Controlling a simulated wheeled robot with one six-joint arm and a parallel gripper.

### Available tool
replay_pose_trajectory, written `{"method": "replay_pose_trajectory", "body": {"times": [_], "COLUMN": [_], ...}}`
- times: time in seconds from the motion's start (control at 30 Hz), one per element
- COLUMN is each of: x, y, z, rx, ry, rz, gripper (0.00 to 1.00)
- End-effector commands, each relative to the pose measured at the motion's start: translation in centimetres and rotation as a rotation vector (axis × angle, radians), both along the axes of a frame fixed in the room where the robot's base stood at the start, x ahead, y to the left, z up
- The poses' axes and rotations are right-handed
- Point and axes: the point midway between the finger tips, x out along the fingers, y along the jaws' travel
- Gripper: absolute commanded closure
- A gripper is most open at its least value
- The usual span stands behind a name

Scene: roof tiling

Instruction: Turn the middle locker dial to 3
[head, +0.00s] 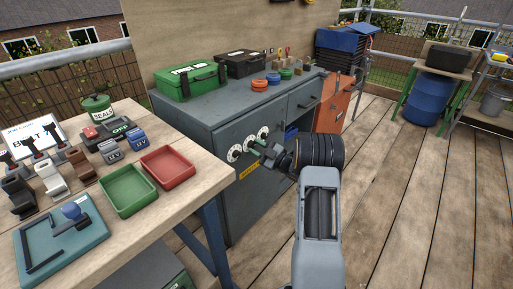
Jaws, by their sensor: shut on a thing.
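Three white round dials sit in a slanting row on the front of the grey locker (226,185). The left dial (235,153) and the right dial (263,132) are uncovered. The middle dial (249,141) is partly hidden behind my gripper (261,147). My gripper reaches in from the right and is shut at the middle dial's knob. The numbers and the pointer position are too small to read.
A yellow label (249,170) is below the dials. A green case (190,80) and a black case (242,63) stand on the locker top. At left, a wooden workbench (165,215) holds a green tray (128,190) and a red tray (167,168). Deck floor at right is mostly clear.

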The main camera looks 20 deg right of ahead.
Motion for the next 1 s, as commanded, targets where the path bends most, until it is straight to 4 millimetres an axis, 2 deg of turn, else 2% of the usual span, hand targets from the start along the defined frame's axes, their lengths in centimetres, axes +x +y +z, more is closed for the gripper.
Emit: {"method": "replay_pose_trajectory", "body": {"times": [0.3, 0.87, 0.9, 1.0], "x": [-0.05, -0.05, -0.05, -0.04], "y": [0.08, 0.11, 0.11, 0.09], "z": [-0.16, -0.17, -0.17, -0.14], "rx": [0.099, 0.117, 0.117, 0.117], "ry": [0.048, 0.057, 0.057, 0.056], "rz": [0.000, 0.001, 0.001, 0.001], "gripper": [0.91, 0.91, 0.63, 0.54]}}
